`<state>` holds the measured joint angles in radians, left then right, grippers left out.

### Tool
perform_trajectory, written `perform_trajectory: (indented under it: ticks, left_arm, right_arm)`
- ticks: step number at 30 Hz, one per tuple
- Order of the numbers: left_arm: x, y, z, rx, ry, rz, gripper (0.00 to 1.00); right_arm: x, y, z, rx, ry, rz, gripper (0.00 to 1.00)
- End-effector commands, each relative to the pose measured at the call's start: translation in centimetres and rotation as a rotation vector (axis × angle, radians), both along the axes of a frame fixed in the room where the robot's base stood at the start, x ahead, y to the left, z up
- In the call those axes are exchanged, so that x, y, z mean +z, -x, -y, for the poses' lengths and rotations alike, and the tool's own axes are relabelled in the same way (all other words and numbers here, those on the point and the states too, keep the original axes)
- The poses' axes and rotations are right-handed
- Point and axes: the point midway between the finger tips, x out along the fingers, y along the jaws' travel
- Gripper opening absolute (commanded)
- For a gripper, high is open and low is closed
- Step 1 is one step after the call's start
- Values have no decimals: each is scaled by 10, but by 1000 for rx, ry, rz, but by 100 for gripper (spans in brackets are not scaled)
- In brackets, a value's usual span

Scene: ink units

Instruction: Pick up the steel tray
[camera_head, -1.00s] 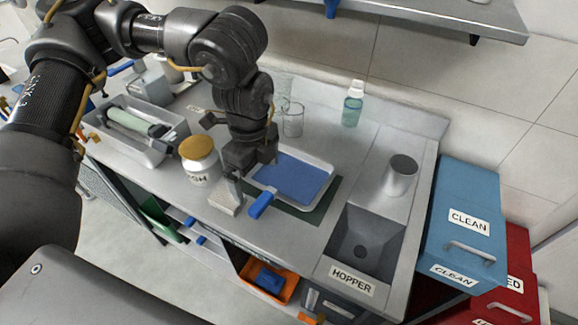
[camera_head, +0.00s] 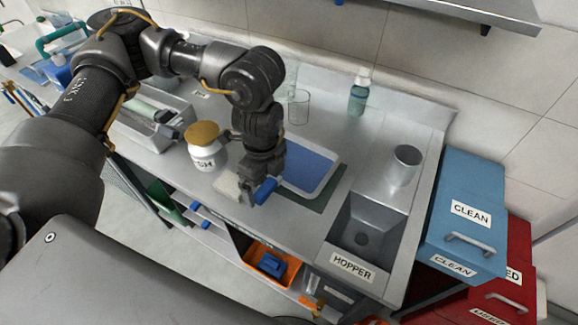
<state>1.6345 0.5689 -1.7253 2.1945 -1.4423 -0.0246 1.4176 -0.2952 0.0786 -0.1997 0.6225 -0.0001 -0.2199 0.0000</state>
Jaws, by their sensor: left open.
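A shallow steel tray (camera_head: 335,168) with a pale rim and a blue inside lies on a dark green mat (camera_head: 333,192) on the counter, left of the hopper sink. My left arm and gripper cover its left part. A blue handle (camera_head: 265,191) shows at the tray's near left corner. My left gripper (camera_head: 252,196) is open, pointing down close beside this handle. I cannot tell whether the fingers touch it or stand around it. My right gripper is not in view.
A white jar with a mustard lid (camera_head: 203,146) and a pale block (camera_head: 228,186) stand just left of the gripper. A deep steel basin (camera_head: 150,138), a glass beaker (camera_head: 299,107), a bottle (camera_head: 358,95) and a steel cup (camera_head: 405,165) are nearby. The hopper sink (camera_head: 365,228) opens at right.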

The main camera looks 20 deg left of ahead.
Motion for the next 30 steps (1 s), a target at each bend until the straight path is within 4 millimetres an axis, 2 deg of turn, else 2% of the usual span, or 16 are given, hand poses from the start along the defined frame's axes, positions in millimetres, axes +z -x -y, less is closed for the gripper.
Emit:
perform_trajectory:
  ticks: [1,6,14,22,30]
  left_arm:
    - [-5,0,1,0,-3,-3,100]
    - [-25,0,2,-2,0,0,100]
    - [-28,-1,2,-3,0,2,100]
    - [-28,-1,2,-3,0,2,66]
    - [-27,-1,2,-2,1,3,64]
  right_arm:
    - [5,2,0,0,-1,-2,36]
    - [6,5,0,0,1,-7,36]
    - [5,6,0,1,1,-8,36]
    - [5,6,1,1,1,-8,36]
    - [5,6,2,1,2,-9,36]
